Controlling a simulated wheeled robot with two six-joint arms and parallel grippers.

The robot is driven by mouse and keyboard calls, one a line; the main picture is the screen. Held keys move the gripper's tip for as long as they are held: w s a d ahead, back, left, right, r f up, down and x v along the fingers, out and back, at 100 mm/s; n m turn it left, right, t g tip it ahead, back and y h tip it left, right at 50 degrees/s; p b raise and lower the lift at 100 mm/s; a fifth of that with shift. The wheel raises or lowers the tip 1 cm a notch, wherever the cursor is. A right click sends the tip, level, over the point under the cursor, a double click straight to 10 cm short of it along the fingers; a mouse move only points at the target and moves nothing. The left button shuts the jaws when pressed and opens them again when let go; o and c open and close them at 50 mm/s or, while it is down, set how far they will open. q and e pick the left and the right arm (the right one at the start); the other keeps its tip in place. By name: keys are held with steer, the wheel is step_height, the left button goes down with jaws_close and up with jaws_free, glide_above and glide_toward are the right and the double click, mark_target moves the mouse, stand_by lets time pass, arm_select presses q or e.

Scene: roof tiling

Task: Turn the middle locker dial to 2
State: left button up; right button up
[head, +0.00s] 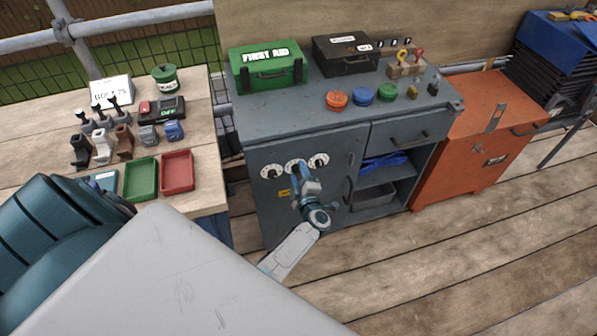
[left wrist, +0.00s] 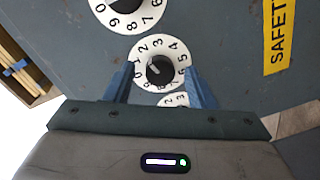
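Three white numbered dials with black knobs sit in a row on the grey locker door (head: 335,185). The left dial (head: 271,171) and right dial (head: 319,161) flank the middle dial (head: 294,167). My left gripper (left wrist: 160,70) is at the middle dial, its blue fingers open on either side of the black knob (left wrist: 163,74). I cannot tell whether they touch it. The knob's pale mark points up-left in the left wrist view; its exact number is unclear. The other dials show above (left wrist: 128,22) and, partly hidden, below (left wrist: 174,99). My right gripper is not in view.
A yellow safety label (left wrist: 277,38) is on the door beside the dials. The locker top holds a green first aid box (head: 268,70), a black case (head: 345,56) and coloured caps. A wooden table (head: 205,130) stands left, an orange chest (head: 465,135) right.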

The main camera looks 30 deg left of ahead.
arm_select(q)
steer(key=b+v, duration=0.1)
steer(key=v, duration=0.9)
steer(key=shift+s+d+b, duration=0.25)
steer(key=shift+s+b, duration=0.1)
